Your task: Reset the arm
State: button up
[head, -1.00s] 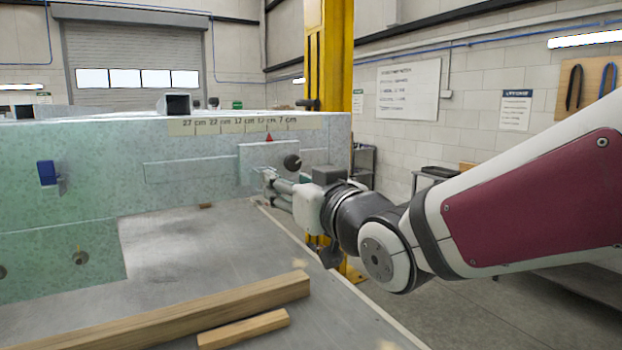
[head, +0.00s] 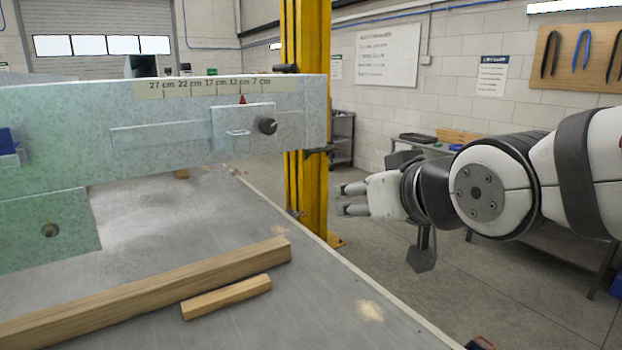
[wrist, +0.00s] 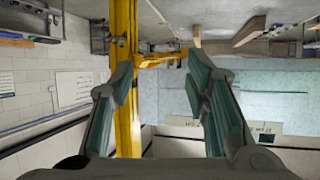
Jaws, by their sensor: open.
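My gripper (head: 343,199) is open and empty in the head view, in the air to the right of the galvanized frame (head: 62,129). My arm reaches in from the right edge. The gripper's fingers point left, towards the yellow post (head: 307,121) and the frame's right end, with a gap between. In the wrist view the two green-padded fingers (wrist: 160,85) are spread, with nothing between them.
A black knob (head: 268,126) and a sliding plate (head: 228,117) sit on the frame below a centimetre scale (head: 205,86). A long wooden beam (head: 150,290) and a short block (head: 226,297) lie on the grey table (head: 330,310). A workbench stands behind my arm.

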jog(key=s+d+f+m+g+h, duration=0.1)
jog(key=s+d+f+g+h, duration=0.1)
jog(key=s, duration=0.7)
jog(key=s+d+f+m+g+h, duration=0.2)
jog(key=s+d+f+g, duration=0.2)
jog(key=s+d, duration=0.5)
notch_tip(320, 180, down, 3)
jog(key=shift+d+r+g, duration=0.15)
jog(key=shift+d+g, duration=0.05)
jog(key=shift+g, duration=0.2)
